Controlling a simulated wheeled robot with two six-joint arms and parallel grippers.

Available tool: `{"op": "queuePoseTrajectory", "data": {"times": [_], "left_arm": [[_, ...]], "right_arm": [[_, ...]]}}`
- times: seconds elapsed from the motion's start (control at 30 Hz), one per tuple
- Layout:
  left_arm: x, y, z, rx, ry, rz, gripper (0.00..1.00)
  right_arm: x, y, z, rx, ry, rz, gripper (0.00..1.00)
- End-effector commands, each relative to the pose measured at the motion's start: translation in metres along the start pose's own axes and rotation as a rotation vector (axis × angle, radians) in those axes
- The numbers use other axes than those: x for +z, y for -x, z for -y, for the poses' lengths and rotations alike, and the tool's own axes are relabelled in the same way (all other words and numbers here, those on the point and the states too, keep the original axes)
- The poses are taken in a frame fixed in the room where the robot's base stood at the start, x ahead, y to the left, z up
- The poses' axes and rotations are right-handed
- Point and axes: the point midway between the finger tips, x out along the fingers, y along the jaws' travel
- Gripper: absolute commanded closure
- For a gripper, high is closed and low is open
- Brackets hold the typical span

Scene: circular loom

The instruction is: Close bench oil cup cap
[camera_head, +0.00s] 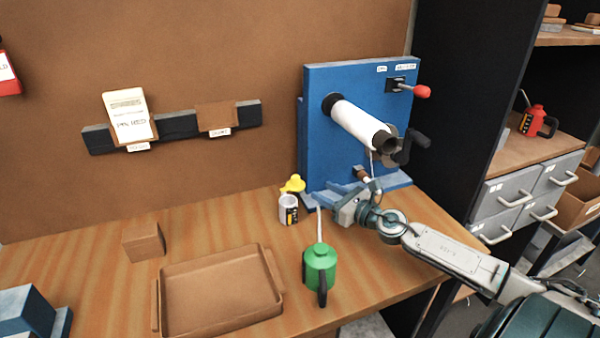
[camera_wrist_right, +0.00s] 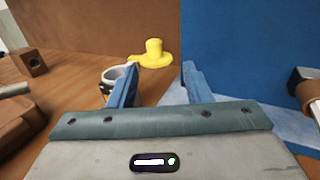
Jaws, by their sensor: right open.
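The bench oil cup (camera_head: 289,211) is a small whitish cup with a dark label, standing upright on the bench. Its yellow cap (camera_head: 293,184) is off the mouth, behind and above the cup; I cannot tell whether a hinge joins them. In the right wrist view the cup (camera_wrist_right: 107,76) is partly hidden by the left finger, and the cap (camera_wrist_right: 153,54) shows just beyond the fingertips. My right gripper (camera_head: 334,194) is open and empty, to the right of the cup and in front of the blue machine. My left gripper is not in view.
The blue machine (camera_head: 345,85) with a white roll (camera_head: 360,125) and crank stands close behind and right. A green oil can (camera_head: 320,265) with a tall spout stands in front. A brown tray (camera_head: 220,295) and a wooden block (camera_head: 143,242) lie left.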

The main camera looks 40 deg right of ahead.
Motion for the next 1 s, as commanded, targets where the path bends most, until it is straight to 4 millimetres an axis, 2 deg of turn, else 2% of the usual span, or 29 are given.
{"op": "queuePoseTrajectory", "data": {"times": [0.03,0.13,0.33,0.5,0.7,1.0], "left_arm": [[-0.006,0.011,0.001,0.0,0.001,-0.007,1.0],[-0.01,0.02,0.001,0.0,0.002,-0.017,1.0],[0.004,0.038,0.001,0.002,0.002,0.003,1.0],[0.006,0.053,0.002,0.003,0.002,0.01,1.0],[0.0,0.061,0.002,0.003,0.002,0.0,1.0],[-0.001,0.064,0.002,0.003,0.002,0.0,1.0]], "right_arm": [[0.006,-0.003,-0.002,0.0,-0.007,0.002,0.55],[0.005,-0.009,-0.005,0.007,-0.009,0.003,0.55],[0.006,-0.029,-0.006,0.007,-0.009,0.007,0.55],[0.004,-0.053,-0.007,0.008,-0.009,0.006,0.55],[0.002,-0.079,-0.008,0.009,-0.008,0.004,0.55],[-0.001,-0.091,-0.008,0.011,-0.005,0.001,0.55]]}}
